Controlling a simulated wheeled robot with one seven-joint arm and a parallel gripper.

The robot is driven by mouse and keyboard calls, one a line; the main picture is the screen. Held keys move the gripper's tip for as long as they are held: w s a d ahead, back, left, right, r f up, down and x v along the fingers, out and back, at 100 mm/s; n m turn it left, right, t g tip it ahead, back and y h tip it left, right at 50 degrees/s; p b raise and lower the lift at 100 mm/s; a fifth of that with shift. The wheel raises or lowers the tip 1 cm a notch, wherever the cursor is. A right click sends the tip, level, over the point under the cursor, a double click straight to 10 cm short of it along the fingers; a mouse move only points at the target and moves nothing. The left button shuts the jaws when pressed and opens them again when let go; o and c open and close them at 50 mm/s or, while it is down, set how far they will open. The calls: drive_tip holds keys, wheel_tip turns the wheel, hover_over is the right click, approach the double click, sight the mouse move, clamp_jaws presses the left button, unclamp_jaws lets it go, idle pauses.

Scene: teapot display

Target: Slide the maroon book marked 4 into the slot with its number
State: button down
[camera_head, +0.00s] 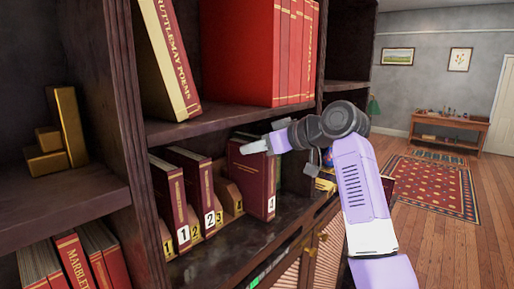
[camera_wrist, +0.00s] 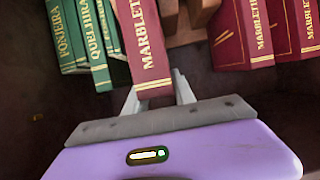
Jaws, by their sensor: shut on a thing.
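The maroon book marked 4 (camera_head: 252,182) is upright on or just above the middle shelf, its white 4 label low on the spine. It also shows in the wrist view (camera_wrist: 142,45), with gold lettering on the spine. My gripper (camera_head: 262,146) is shut on its upper part; in the wrist view my fingers (camera_wrist: 158,97) are at either side of the spine. The wooden slot rack (camera_head: 228,195) has yellow number labels; the slot marked 4 is just left of the held book. I cannot tell whether the book touches the shelf.
Maroon books marked 1 (camera_head: 172,200) and 2 (camera_head: 197,180) stand in the rack to the left. Green books (camera_wrist: 85,40) stand left of the held book in the wrist view. Large red volumes (camera_head: 240,50) fill the shelf above. The shelf front is bare.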

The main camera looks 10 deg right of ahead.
sight(237, 140)
drive_tip(key=shift+w+a+r, duration=0.1)
drive_tip(key=shift+w+a, duration=0.55)
drive_tip(key=shift+w, duration=0.25)
drive_tip(key=shift+w+a+r, duration=0.1)
drive_tip(key=shift+w+a, duration=0.6)
drive_tip(key=shift+w, duration=0.25)
drive_tip(key=shift+w+a+r, duration=0.1)
drive_tip(key=shift+w+a, duration=0.55)
drive_tip(key=shift+w, duration=0.25)
idle(0.5)
drive_tip(key=c, duration=1)
unclamp_jaws()
